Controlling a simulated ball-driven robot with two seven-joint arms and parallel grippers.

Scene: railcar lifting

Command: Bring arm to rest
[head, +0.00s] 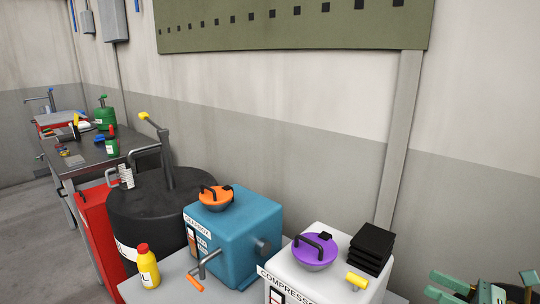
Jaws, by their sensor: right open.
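My right gripper (482,288) shows at the lower right edge, with green and dark parts, partly cut off by the frame. It is open, and I see nothing between its fingers. It is to the right of the white compressor box (331,246), apart from it. My left gripper is out of view.
The compressor has a purple round cap (316,259) and black stacked fins (370,250). A blue gearbox (238,242) with an orange cap (215,203), a yellow bottle (148,268) and a black drum (150,215) stand left. A workbench (85,157) lies beyond.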

